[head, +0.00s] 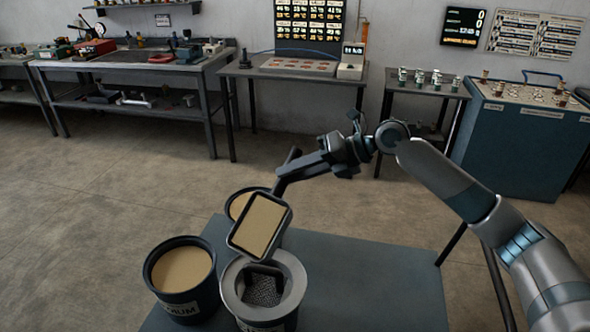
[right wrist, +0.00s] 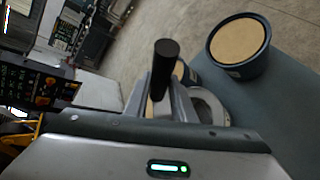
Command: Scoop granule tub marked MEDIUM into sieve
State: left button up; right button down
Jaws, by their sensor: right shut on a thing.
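My right gripper (head: 303,167) is shut on the dark handle of a scoop (head: 234,240). The scoop's square pan holds a flat layer of tan granules (head: 260,222) and hangs above the back edge of the sieve. The sieve (head: 233,286) is a grey ring with a dark mesh (head: 263,289) that looks bare. The tub (head: 181,311) whose label reads "...DIUM", partly cut off, stands left of the sieve, full of tan granules. In the right wrist view the scoop handle (right wrist: 162,65) stands up beyond the gripper. My left gripper is not in view.
Another tub (head: 232,207) of tan granules stands behind the scoop, partly hidden. A tub (right wrist: 238,68) also shows in the right wrist view. The grey-blue table (head: 370,285) is clear right of the sieve. Benches (head: 130,65) line the far wall.

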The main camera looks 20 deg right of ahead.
jog(key=s+a+r+n+t+h+p, duration=0.2)
jog(key=s+a+r+n+h+p, duration=0.1)
jog(key=a+p, duration=0.4)
jog(key=shift+s+a+r+n+h, duration=0.35)
jog(key=shift+s+r+h, duration=0.25)
jog(key=shift+s+r, duration=0.6)
dwell(0.5)
jog(key=shift+s+f, duration=0.1)
jog(key=shift+s, duration=0.05)
dwell(1.7)
